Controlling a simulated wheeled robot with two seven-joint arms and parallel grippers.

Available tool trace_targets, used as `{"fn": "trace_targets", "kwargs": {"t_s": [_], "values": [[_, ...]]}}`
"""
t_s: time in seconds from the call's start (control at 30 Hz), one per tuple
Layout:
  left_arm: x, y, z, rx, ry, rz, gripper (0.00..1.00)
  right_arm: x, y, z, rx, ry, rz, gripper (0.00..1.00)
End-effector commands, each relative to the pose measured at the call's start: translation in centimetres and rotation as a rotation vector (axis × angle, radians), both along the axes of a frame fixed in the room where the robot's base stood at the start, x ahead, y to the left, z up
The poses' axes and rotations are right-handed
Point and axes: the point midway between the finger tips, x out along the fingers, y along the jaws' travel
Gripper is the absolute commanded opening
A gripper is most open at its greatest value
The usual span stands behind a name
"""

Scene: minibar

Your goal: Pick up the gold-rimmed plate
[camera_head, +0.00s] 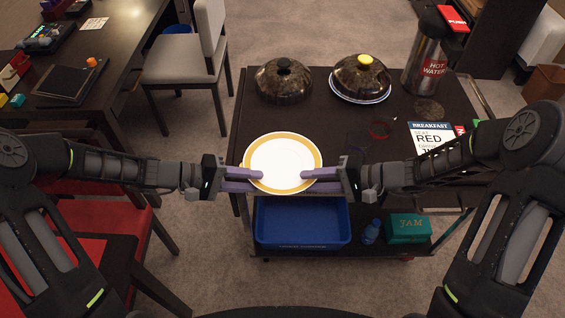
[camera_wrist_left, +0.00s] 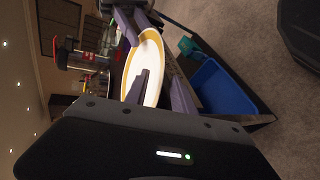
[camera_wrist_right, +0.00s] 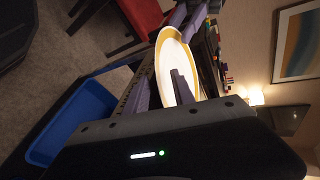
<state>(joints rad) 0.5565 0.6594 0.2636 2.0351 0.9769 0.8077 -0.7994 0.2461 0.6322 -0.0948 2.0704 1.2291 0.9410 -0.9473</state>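The gold-rimmed plate (camera_head: 283,152) is white with a gold band and lies face up between my two grippers, at the front edge of the dark cart top. My left gripper (camera_head: 255,180) is shut on its left rim, with one purple finger over the plate and the other under it. My right gripper (camera_head: 308,181) is shut on the right rim in the same way. The plate also shows between the fingers in the left wrist view (camera_wrist_left: 149,55) and the right wrist view (camera_wrist_right: 170,52). The lower fingertips are hidden under the plate.
Two domed lids (camera_head: 284,82) (camera_head: 361,77) stand at the back of the cart. A hot-water flask (camera_head: 425,60) and breakfast card (camera_head: 432,138) are at the right. A blue tray (camera_head: 303,222) and green jam box (camera_head: 408,229) are on the lower shelf.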

Motion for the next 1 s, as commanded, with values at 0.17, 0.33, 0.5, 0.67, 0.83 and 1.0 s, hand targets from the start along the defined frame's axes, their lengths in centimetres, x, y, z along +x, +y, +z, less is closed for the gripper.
{"fn": "trace_targets", "kwargs": {"t_s": [0.17, 0.33, 0.5, 0.67, 0.83, 1.0], "values": [[0.06, -0.14, -0.05, 0.0, 0.0, 0.0, 0.3, 0.07, 0.13, -0.04, 0.0, 0.0, -0.001, 0.3], [0.05, -0.12, -0.04, 0.0, 0.0, 0.001, 0.25, 0.06, 0.11, -0.04, 0.0, 0.0, -0.001, 0.25], [0.04, -0.1, -0.04, 0.0, 0.0, 0.001, 0.12, 0.06, 0.1, -0.04, 0.0, 0.0, -0.001, 0.12], [0.04, -0.1, -0.04, 0.0, 0.0, 0.001, 0.0, 0.06, 0.09, -0.03, 0.0, 0.0, -0.001, 0.0], [0.05, -0.09, -0.04, 0.0, 0.0, 0.001, 0.0, 0.05, 0.08, -0.04, 0.0, 0.0, -0.001, 0.0], [0.05, -0.09, -0.05, 0.0, 0.0, 0.001, 0.0, 0.05, 0.08, -0.04, 0.0, 0.0, -0.001, 0.0]]}}
